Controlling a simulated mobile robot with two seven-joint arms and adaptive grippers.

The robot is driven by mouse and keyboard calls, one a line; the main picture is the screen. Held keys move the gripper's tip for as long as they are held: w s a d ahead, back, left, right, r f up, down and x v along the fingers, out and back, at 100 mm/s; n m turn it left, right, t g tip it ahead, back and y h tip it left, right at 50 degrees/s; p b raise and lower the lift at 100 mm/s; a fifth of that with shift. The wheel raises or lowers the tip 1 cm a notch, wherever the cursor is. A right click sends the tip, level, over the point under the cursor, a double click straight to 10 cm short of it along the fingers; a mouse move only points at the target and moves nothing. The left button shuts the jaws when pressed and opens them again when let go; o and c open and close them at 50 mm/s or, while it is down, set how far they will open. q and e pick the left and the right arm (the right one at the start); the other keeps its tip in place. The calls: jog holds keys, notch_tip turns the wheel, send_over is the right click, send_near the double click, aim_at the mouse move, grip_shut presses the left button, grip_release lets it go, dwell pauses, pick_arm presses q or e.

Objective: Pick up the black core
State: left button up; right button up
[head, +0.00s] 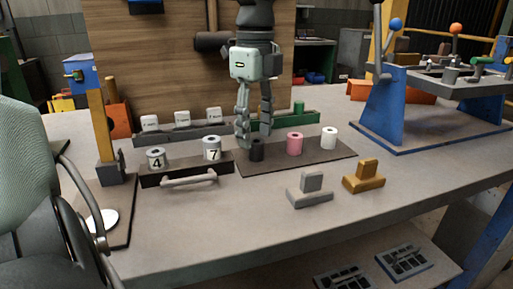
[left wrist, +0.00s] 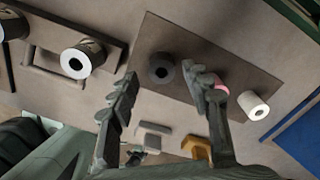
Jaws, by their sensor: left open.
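The black core (head: 257,150) is a short dark cylinder standing on a dark brown mat (head: 325,156), at the left of the pink core (head: 295,143) and white core (head: 329,137). My left gripper (head: 254,139) points down over the black core, open, with its fingers apart and one fingertip partly in front of the core. In the left wrist view the black core (left wrist: 161,72) shows between and just beyond the open fingertips (left wrist: 160,73), with nothing held. The pink core (left wrist: 220,86) is partly hidden by a finger there. My right gripper is not in view.
A dark tray (head: 190,174) with a handle holds cylinders marked 4 and 7, left of the mat. A grey block (head: 311,190) and a yellow block (head: 363,177) stand in front. White blocks sit on a rail behind. A blue-framed stand (head: 381,115) is at right.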

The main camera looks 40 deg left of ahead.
aim_at(255, 141)
pick_arm(q)
notch_tip(255, 141, down, 3)
jog(key=shift+f, duration=0.2)
jog(key=shift+c, duration=0.3)
grip_shut()
jog(key=shift+r, duration=0.1)
